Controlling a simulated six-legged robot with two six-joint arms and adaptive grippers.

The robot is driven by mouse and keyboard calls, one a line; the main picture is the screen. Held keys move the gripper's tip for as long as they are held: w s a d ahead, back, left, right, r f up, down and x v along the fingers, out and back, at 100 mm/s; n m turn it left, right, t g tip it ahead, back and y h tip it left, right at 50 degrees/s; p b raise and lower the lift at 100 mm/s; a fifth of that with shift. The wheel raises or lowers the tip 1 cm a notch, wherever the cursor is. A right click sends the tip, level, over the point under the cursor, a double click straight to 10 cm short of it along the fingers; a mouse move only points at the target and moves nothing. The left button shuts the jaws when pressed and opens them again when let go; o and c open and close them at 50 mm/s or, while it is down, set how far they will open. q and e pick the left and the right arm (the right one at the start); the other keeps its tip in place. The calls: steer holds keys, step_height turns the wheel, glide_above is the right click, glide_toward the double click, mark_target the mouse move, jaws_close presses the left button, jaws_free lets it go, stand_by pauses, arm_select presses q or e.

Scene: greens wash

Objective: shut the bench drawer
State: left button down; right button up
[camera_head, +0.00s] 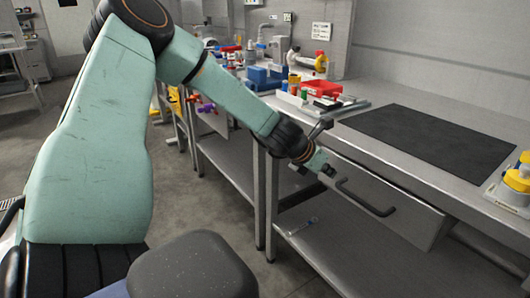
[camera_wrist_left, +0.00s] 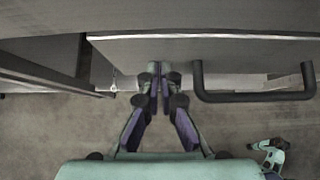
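The bench drawer (camera_head: 418,222) is a grey metal drawer under the bench top, and it stands partly out. Its black bar handle (camera_head: 365,200) is on the front; in the left wrist view the drawer front (camera_wrist_left: 225,52) spans the upper part, with the handle (camera_wrist_left: 253,96) to the right of the fingers. My left gripper (camera_head: 326,171) is at the drawer front, beside the handle's left end. In the wrist view my left gripper (camera_wrist_left: 160,75) has its fingertips together with nothing seen between them. The tips are at or very near the front; contact is unclear.
The bench top carries a black mat (camera_head: 430,135), a red bin (camera_head: 320,88) and a blue bin (camera_head: 262,78). Yellow-topped items (camera_head: 518,177) stand at the right edge. Open floor is left of the bench.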

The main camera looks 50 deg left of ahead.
arm_select(q)
steer(key=shift+w+a+r, duration=0.2)
steer(key=shift+w+r, duration=0.05)
steer(key=shift+r, duration=0.15)
steer(key=shift+s+f, duration=0.1)
stand_by(0.3)
